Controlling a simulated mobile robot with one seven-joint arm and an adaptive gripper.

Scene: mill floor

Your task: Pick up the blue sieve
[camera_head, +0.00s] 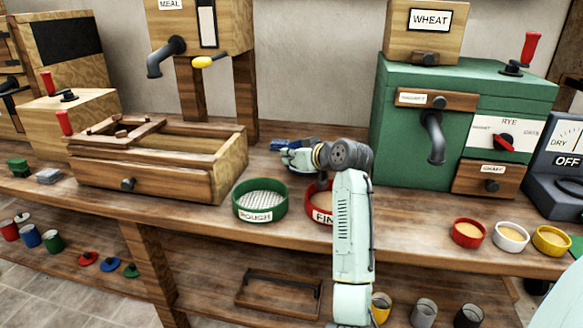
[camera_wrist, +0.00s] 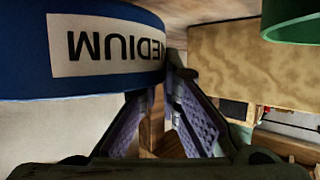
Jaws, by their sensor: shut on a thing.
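The blue sieve (camera_wrist: 25,70) fills the upper left of the wrist view, with a white label reading MEDIUM upside down. Its right edge lies at the fingertips of my gripper (camera_wrist: 168,85), which is shut on its rim. In the head view my gripper (camera_head: 292,155) is over the back of the bench, behind the red sieve. A little blue of the sieve shows beside it there; the rest is hidden by the gripper and arm.
A green sieve (camera_head: 260,211) marked ROUGH and a red sieve (camera_head: 317,217), partly behind my arm, stand at the bench's front. A wooden box (camera_head: 142,178) is left, the green mill (camera_head: 400,125) right. Small red (camera_head: 468,243), white and yellow bowls stand right.

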